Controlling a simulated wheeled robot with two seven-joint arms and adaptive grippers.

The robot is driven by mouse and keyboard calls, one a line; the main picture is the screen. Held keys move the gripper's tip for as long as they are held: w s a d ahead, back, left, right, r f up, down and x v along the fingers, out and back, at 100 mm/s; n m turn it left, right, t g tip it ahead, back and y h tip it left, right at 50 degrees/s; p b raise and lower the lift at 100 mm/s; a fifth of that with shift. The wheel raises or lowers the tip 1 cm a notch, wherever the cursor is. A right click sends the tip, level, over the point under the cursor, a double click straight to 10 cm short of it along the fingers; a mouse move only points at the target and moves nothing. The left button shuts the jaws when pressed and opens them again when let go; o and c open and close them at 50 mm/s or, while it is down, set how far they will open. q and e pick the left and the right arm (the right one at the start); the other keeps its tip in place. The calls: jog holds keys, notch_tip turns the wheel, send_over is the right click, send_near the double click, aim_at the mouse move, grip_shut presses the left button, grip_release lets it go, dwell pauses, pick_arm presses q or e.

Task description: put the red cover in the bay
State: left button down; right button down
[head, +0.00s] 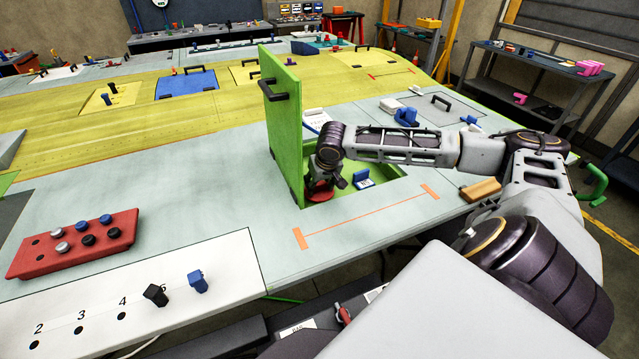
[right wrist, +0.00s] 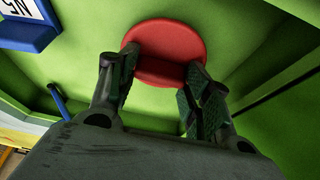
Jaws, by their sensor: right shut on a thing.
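The bay is a green-walled recess (head: 385,188) in the pale wing panel, with a green door (head: 284,125) standing upright and open at its left edge. The red cover (head: 319,191) is a round disc with a raised grip bar. It is inside the left part of the bay; it also shows in the right wrist view (right wrist: 165,45). My right gripper (head: 322,180) reaches down into the bay, shut on the cover's bar (right wrist: 172,73). I cannot tell if the disc touches the green surface behind it. My left gripper is not in view.
A blue block with a white label (head: 363,181) stands in the bay, right of the cover. A red rack of knobs (head: 75,243) and a white numbered panel (head: 150,300) lie at the left front. The door's black handle (head: 275,90) juts out left.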

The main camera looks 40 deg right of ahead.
jog(key=shift+f, duration=0.1)
jog(key=c, duration=0.6)
grip_release()
jog(key=shift+c, duration=0.2)
jog(key=v, duration=1.2)
jog(key=shift+w, duration=0.1)
